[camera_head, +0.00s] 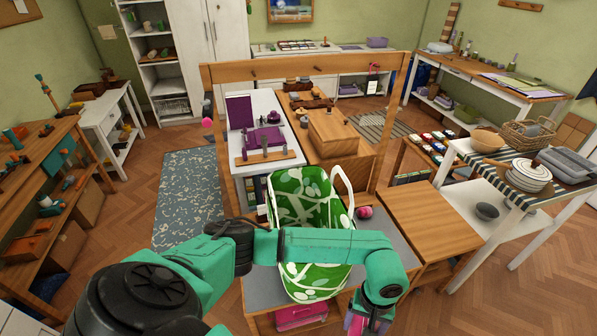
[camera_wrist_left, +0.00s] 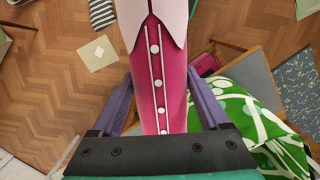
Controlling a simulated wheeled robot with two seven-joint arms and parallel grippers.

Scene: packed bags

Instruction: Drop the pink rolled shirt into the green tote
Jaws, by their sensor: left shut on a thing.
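The pink rolled shirt (camera_wrist_left: 158,75), with a pale collar and a row of white buttons, is between the fingers of my left gripper (camera_wrist_left: 160,90), which is shut on it. In the head view the left gripper (camera_head: 364,326) is at the bottom edge, right of the tote's lower end, and only a bit of the shirt shows. The green tote (camera_head: 308,188), with a white pattern, stands on a grey-topped bench, partly hidden by my left arm. The tote also shows in the left wrist view (camera_wrist_left: 240,95), to the right of the shirt and apart from it. My right gripper is not in view.
A small pink roll (camera_head: 365,212) lies on the grey bench (camera_head: 392,238) right of the tote. A wooden table (camera_head: 428,216) adjoins on the right. A wooden frame (camera_head: 300,68) rises behind the tote. A pink bin (camera_head: 300,316) sits under the bench.

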